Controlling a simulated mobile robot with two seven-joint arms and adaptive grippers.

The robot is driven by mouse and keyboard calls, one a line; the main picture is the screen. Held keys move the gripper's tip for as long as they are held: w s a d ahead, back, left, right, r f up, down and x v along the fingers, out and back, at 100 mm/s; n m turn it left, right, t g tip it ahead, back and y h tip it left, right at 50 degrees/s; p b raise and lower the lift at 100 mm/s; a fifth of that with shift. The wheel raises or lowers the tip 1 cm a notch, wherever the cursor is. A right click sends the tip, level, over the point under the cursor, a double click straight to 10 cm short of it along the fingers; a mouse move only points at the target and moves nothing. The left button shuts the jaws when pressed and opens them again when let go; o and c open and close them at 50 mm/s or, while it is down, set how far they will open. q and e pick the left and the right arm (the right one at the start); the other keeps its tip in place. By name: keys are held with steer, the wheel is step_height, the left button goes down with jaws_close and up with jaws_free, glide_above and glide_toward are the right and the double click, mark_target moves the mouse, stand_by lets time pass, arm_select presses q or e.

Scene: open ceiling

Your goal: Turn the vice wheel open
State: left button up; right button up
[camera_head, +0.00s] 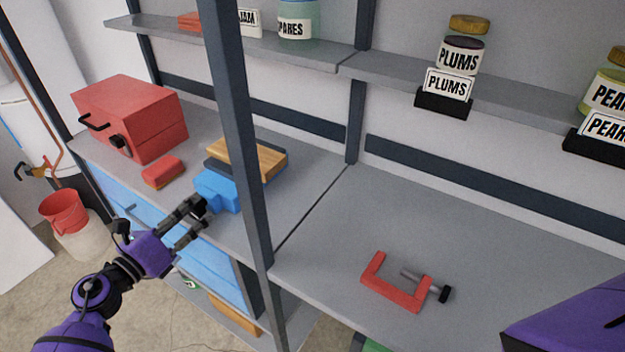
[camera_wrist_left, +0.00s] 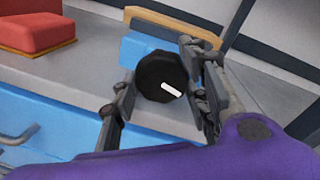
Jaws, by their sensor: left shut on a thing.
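In the head view the wheel is hidden behind my fingers. My left gripper (camera_head: 194,217) is at the front of the vice. In the left wrist view its fingers are on either side of the wheel, shut on it. My right gripper is out of view.
A red toolbox (camera_head: 130,118) and a small red block (camera_head: 162,172) stand left of the vice. A dark upright post (camera_head: 238,120) rises just right of it. A red clamp (camera_head: 397,286) lies on the right worktop, otherwise mostly clear. Jars stand on the shelf (camera_head: 390,75) above.

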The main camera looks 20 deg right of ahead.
arm_select(q)
steer(key=o, duration=1.1)
steer(key=shift+w+a, duration=0.1)
steer(key=shift+a, duration=0.1)
steer(key=v, duration=1.2)
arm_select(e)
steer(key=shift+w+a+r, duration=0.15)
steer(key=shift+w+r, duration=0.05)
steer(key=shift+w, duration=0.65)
